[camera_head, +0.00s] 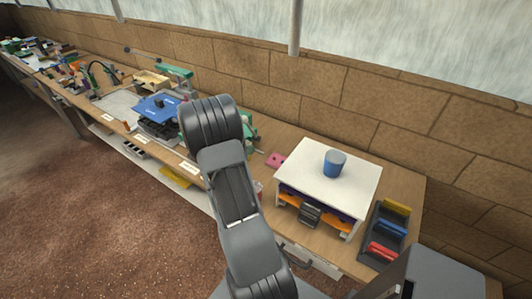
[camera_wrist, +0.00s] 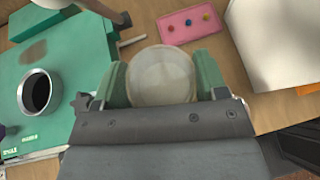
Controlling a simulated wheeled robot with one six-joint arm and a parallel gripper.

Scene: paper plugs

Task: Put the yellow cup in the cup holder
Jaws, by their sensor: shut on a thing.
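My gripper (camera_wrist: 163,82) is shut on a pale beige, round cup-like thing (camera_wrist: 161,76) in the wrist view. The green fingers press on its left and right sides. It shows no clear yellow, and its lower part is hidden by my gripper. A metal ring with a dark round opening (camera_wrist: 20,94) stands on a green base (camera_wrist: 55,60) to the left of the fingers. It may be the cup holder; I cannot tell for sure. The held thing is apart from this ring in the picture. In the head view, my own arm hides the gripper and what it holds.
A blue cup (camera_head: 334,163) stands on a white stand (camera_head: 308,172) at the right. A black tray (camera_head: 374,233) with coloured pieces lies beside it. A pink plate (camera_wrist: 190,23) lies beyond the fingers. A blue press-like device (camera_head: 160,106) stands on the left.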

